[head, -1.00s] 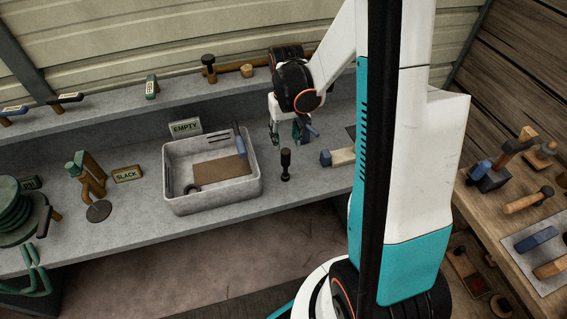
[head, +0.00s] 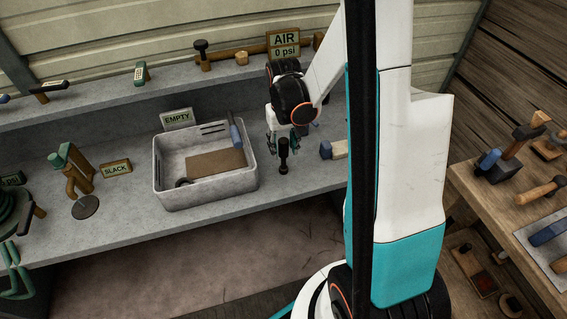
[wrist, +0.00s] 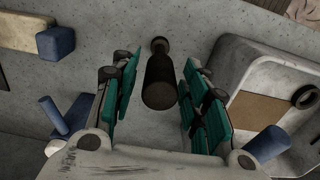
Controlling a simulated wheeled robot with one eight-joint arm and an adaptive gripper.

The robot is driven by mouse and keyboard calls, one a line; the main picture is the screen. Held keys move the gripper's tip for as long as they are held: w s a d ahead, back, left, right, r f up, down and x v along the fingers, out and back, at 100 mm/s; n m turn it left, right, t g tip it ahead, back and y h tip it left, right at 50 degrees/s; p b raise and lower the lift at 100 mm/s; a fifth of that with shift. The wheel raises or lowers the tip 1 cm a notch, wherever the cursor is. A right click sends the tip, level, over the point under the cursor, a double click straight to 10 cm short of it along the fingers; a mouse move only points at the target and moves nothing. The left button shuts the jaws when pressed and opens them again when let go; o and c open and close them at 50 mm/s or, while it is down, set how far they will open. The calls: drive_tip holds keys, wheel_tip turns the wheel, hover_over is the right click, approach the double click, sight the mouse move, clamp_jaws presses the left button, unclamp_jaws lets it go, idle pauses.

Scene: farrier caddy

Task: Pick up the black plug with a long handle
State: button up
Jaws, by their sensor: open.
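The black plug (head: 283,155) stands upright on the grey bench, to the right of the grey bin, with its long handle pointing up. In the wrist view the plug (wrist: 160,80) appears in the gap between the teal finger pads, with space on both sides. My gripper (head: 284,142) is open and points down at the plug; in the wrist view its fingers (wrist: 159,92) flank it. The head view shows the plug's top overlapping the fingers, so I cannot tell exactly how deep it sits between them.
The grey bin (head: 207,196) holds a brown board and a blue-handled item, close on the left. A blue-ended block (head: 327,150) lies close on the right. A raised shelf (head: 105,97) runs behind. The bench front edge is near the plug.

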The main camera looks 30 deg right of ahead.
drive_tip(key=shift+c, duration=0.6)
clamp_jaws()
drive_tip(key=shift+r, duration=0.15)
drive_tip(key=shift+r+p, duration=0.75)
drive_tip(key=shift+r, duration=0.25)
drive_tip(key=shift+r+p, duration=1.6)
drive_tip(key=shift+r, duration=0.8)
